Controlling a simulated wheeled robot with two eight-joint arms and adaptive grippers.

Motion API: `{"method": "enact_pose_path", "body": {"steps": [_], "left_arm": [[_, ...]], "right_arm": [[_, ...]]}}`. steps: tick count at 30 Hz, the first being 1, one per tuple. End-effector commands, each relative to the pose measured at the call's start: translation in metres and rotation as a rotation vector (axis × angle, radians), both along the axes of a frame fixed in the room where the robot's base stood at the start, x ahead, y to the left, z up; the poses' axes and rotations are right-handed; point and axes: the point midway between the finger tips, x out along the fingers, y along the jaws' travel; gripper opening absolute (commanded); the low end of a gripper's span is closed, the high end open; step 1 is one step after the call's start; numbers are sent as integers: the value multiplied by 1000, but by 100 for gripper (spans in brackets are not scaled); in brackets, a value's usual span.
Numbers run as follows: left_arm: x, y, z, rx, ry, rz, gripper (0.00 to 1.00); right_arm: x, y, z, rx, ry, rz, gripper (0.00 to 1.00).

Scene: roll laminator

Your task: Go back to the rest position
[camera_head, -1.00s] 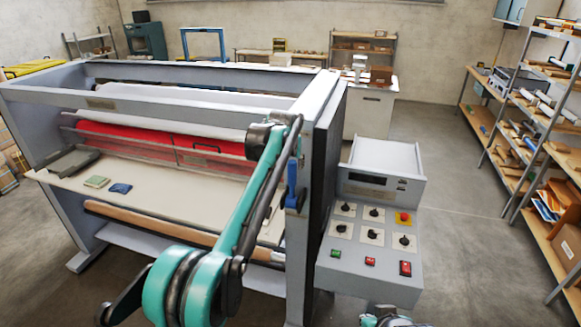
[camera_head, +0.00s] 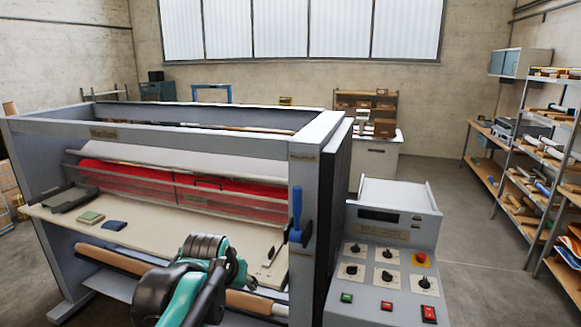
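The roll laminator (camera_head: 225,124) stands in front of me, with a grey frame, a red roller (camera_head: 205,181) behind a clear guard, and a pale feed table (camera_head: 160,225). Teal and black links of my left arm are folded low at the bottom centre, in front of the table edge. No gripper fingers can be made out on them. My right arm and its gripper are out of view. The control console (camera_head: 383,260) stands right of the laminator, with black knobs and a red button on yellow (camera_head: 421,258).
A blue-handled part (camera_head: 297,215) is on the laminator's right post. A green pad (camera_head: 90,217) and a blue pad (camera_head: 115,225) lie on the feed table. Loaded shelves (camera_head: 545,170) line the right wall. Floor (camera_head: 470,240) is clear between console and shelves.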

Motion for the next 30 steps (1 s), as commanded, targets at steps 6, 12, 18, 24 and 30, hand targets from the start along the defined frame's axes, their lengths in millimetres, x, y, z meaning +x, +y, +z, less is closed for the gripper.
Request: {"method": "enact_pose_path", "body": {"steps": [6,12,18,24,30], "left_arm": [[-112,34,-129,-1,1,36,49],[-182,49,-223,-2,1,60,49],[-207,53,-258,-2,1,68,49],[-208,53,-258,-2,1,68,49],[-208,53,-258,-2,1,68,49]], "right_arm": [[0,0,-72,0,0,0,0],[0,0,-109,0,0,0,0],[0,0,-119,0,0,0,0],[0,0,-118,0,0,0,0],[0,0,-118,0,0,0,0]]}}
